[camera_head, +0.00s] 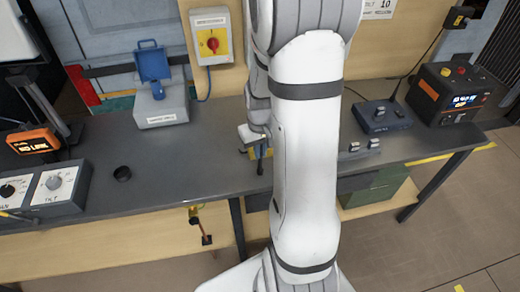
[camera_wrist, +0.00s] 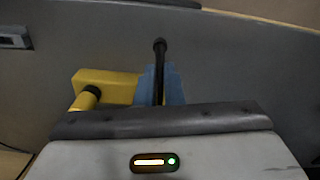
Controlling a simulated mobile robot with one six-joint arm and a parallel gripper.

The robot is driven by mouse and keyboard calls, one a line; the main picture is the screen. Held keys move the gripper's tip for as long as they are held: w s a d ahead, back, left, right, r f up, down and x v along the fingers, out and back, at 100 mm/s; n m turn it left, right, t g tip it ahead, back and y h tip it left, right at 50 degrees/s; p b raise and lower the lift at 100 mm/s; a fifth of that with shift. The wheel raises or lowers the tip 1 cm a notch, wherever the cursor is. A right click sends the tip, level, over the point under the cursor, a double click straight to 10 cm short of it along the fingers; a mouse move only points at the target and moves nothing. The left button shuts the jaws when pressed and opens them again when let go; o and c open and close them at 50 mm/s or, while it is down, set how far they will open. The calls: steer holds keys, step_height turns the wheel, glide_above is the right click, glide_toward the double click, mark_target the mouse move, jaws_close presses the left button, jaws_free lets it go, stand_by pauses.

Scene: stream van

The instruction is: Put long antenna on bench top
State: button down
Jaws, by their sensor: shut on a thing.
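My gripper (camera_head: 257,150) is over the grey bench top (camera_head: 222,160), near the middle of the head view and partly hidden by my arm. A thin black rod with a rounded tip, which looks like the long antenna (camera_wrist: 160,62), stands out from between the jaws in the wrist view. It also shows as a short dark piece below the gripper (camera_head: 260,167) in the head view. My gripper is shut on it. Whether the rod touches the bench is not clear.
A yellow block (camera_wrist: 105,84) and a blue piece (camera_wrist: 174,86) sit close by the rod. A dark blue unit (camera_head: 380,117) stands right. The bench between cup and gripper is clear.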

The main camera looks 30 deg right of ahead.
steer(key=c, duration=1.6)
jaws_free()
steer(key=shift+o, duration=0.2)
step_height(320, 180, up, 11)
steer(key=shift+r, duration=0.1)
steer(key=s+a+r+t, duration=0.1)
steer(key=s+a+r, duration=0.2)
steer(key=s+a, duration=0.3)
steer(key=s+a+r+n+t, duration=0.1)
steer(key=s+a+r+t, duration=0.1)
steer(key=s+a, duration=0.4)
steer(key=shift+r, duration=0.8)
